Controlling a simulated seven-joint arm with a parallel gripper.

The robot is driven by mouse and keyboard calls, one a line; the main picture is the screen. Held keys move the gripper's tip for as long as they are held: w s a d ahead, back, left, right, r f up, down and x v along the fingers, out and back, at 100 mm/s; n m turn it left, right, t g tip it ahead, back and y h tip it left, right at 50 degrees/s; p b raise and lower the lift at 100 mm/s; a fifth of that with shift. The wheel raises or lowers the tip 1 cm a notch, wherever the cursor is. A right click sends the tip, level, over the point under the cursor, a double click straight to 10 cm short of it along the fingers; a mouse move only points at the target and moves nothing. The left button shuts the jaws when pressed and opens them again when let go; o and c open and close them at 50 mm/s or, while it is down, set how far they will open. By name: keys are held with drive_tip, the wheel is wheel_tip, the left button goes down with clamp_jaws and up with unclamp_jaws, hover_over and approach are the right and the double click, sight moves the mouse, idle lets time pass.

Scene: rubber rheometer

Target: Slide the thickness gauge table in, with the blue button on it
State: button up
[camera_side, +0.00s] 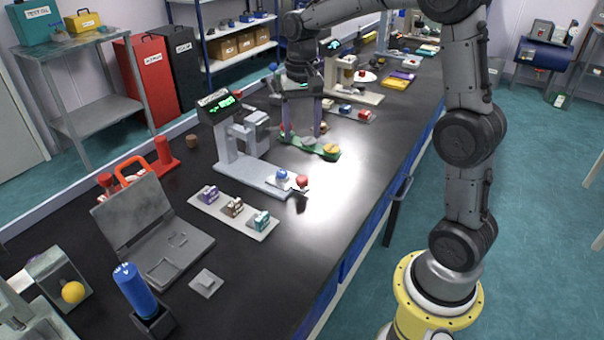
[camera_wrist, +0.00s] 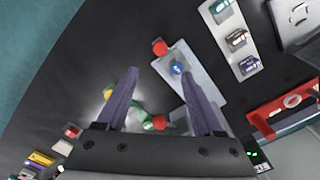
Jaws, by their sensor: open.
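The thickness gauge (camera_side: 240,150) stands on the bench, with a lit green display on top and a long pale base. The blue button (camera_side: 282,174) sits on the small gauge table at the base's front end, with a red knob (camera_side: 302,182) at its outer edge. The wrist view also shows the blue button (camera_wrist: 177,68) and the red knob (camera_wrist: 159,47) ahead of my fingers.
A white strip with purple, brown and teal blocks (camera_side: 232,216) lies in front of the gauge. More instruments stand at the back. The bench right of the red knob (camera_side: 330,190) is clear.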

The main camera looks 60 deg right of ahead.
sight(302, 178)
wheel_tip(302, 178, down, 13)
drive_tip(key=shift+f, duration=0.1)
idle(0.3)
clamp_jaws()
idle(0.4)
idle(1.1)
